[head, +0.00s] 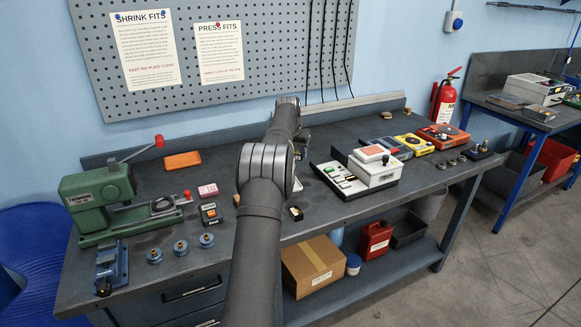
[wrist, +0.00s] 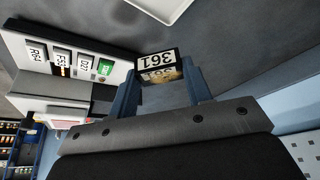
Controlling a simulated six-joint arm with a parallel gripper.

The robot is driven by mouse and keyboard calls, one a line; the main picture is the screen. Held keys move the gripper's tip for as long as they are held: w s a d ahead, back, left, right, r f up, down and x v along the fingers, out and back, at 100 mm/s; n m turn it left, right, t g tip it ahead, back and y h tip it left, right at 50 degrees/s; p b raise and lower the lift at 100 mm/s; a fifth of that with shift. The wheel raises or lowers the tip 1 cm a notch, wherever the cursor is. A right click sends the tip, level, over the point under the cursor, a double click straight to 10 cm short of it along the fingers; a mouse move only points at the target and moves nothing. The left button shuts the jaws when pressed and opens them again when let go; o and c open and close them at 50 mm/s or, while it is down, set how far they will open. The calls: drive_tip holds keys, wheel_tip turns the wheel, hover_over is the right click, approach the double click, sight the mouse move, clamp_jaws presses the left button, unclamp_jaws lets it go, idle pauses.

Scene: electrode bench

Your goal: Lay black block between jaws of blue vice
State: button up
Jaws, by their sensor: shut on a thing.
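My gripper (wrist: 161,82) is shut on a small black block (wrist: 157,56) with a white number label and a gold-coloured face, in the wrist view. The block sits between the two blue-grey fingertips. In the head view my arm hides most of the gripper. A small dark block (head: 296,214) shows just right of my arm and appears to be the same one. The blue vice (head: 112,268) stands at the bench's front left corner, well left of my gripper. The gap between its jaws is too small to make out.
A white unit with labelled slots (head: 337,181) is right of my arm. A green press (head: 97,197) with a red-knobbed lever stands behind the vice. Several blue round pieces (head: 181,247), a black-and-orange block (head: 210,214) and a pink block (head: 208,190) lie between vice and arm.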

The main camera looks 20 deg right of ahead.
drive_tip(key=w+a+f, duration=0.1)
drive_tip(key=w+f, duration=0.1)
drive_tip(key=w+a+f, duration=0.2)
drive_tip(key=w, duration=0.1)
drive_tip(key=w+a+f, duration=0.1)
drive_tip(key=w+a, duration=0.1)
drive_tip(key=w, duration=0.1)
drive_tip(key=shift+w+a+f, duration=0.1)
drive_tip(key=shift+a+f, duration=0.15)
drive_tip(key=shift+f, duration=2.2)
drive_tip(key=o, duration=1.2)
drive_tip(key=shift+f, duration=0.2)
drive_tip(key=shift+r, duration=0.15)
drive_tip(key=shift+o, duration=0.3)
drive_tip(key=v, duration=1.2)
